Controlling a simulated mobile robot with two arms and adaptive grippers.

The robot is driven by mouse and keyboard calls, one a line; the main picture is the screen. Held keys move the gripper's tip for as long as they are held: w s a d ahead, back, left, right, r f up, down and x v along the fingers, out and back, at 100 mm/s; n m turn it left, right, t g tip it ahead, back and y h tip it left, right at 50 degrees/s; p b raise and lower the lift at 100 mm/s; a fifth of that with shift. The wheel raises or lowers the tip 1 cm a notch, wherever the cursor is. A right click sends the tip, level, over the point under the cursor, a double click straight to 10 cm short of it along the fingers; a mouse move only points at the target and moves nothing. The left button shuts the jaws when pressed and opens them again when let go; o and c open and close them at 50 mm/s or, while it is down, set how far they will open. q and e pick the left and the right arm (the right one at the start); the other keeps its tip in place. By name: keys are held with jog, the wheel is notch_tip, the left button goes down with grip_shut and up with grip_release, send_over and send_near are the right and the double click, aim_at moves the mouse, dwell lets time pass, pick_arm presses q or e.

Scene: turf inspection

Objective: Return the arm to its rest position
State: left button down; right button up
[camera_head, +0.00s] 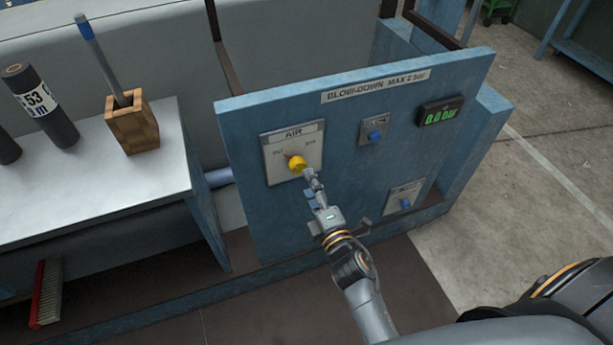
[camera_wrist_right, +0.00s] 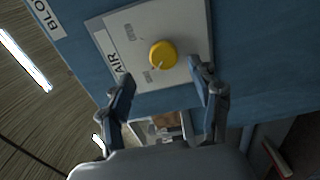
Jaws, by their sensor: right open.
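My right arm reaches up from the lower right in the head view, and its gripper (camera_head: 318,190) is in front of the blue panel (camera_head: 345,130). A yellow knob (camera_head: 297,163) on the grey AIR plate (camera_head: 278,152) is just up and left of the gripper there. In the right wrist view the two fingers of the right gripper (camera_wrist_right: 165,95) are spread apart with nothing between them. The yellow knob (camera_wrist_right: 163,54) shows beyond the fingertips, apart from them. My left gripper is not in view.
The panel also carries a green display (camera_head: 440,115) reading about 0.0 bar and blue buttons (camera_head: 375,135). A white-topped bench (camera_head: 90,190) stands at left with a wooden block (camera_head: 132,125) and dark cylinders (camera_head: 40,105). A red brush (camera_head: 45,295) is below. Open floor lies at right.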

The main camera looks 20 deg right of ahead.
dwell(0.4)
jog(key=s+a+f+m+g+p, duration=0.1)
jog(key=s+f+m+g, duration=0.45)
jog(key=f, duration=0.95)
jog(key=s+f+m+g+p, duration=0.1)
jog(key=s+f+m+g, duration=0.2)
jog(key=s+f, duration=0.9)
jog(key=s+d+f+m+g, duration=0.2)
jog(key=s+f, duration=0.4)
jog(key=s, duration=0.2)
jog(key=s+d+f+m+g, duration=0.2)
jog(key=s+f, duration=0.4)
jog(key=s, duration=0.3)
jog(key=s+d+f+m+g, duration=0.3)
jog(key=s+f, duration=0.3)
jog(key=s, duration=0.2)
jog(key=shift+s+m+g+h+p, duration=0.3)
jog(key=shift+s+m+g+p, duration=0.1)
jog(key=shift+g, duration=0.35)
jog(key=shift+a, duration=0.1)
